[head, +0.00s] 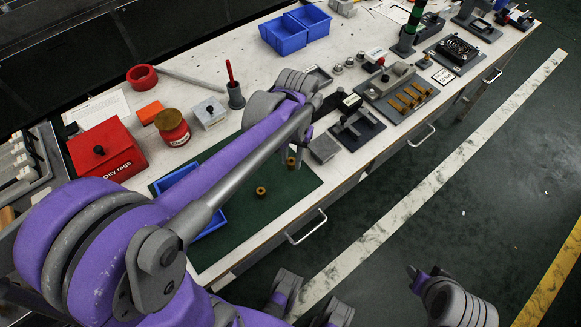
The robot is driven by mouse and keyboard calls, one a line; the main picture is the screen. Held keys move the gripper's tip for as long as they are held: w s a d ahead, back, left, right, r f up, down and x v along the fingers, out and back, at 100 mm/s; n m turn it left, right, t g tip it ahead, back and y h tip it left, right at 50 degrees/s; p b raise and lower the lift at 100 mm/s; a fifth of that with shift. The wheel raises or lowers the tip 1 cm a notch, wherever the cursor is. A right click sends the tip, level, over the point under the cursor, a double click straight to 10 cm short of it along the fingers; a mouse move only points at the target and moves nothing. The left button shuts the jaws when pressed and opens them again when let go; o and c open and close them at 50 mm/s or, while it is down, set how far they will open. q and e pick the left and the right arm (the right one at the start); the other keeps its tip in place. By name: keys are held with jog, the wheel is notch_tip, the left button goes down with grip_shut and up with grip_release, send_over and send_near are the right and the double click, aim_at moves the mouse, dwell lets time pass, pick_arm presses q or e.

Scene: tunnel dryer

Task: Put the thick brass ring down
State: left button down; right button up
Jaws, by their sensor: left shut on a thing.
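My left gripper (295,158) reaches over the far right part of a dark green mat (285,200) on the bench. It is shut on a small brass piece, which I take to be the thick brass ring (291,161); my gripper and forearm partly hide it. I cannot tell whether it touches the mat. A second small brass ring or bush (261,190) with a dark centre stands on the mat, apart from the gripper, nearer and to the left.
A blue tray (209,225) lies partly under my left arm. A grey block (323,148) and a dark fixture (356,128) stand right of the gripper. A red oily-rags box (108,150) and a red jar (173,128) stand left. The mat's near right part is clear.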

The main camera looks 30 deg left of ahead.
aim_at(291, 167)
pick_arm(q)
jog(key=shift+f+b, duration=0.3)
jog(key=shift+f, duration=1.8)
jog(key=shift+f, duration=0.25)
jog(key=c, duration=0.6)
grip_release()
jog(key=shift+r, duration=0.1)
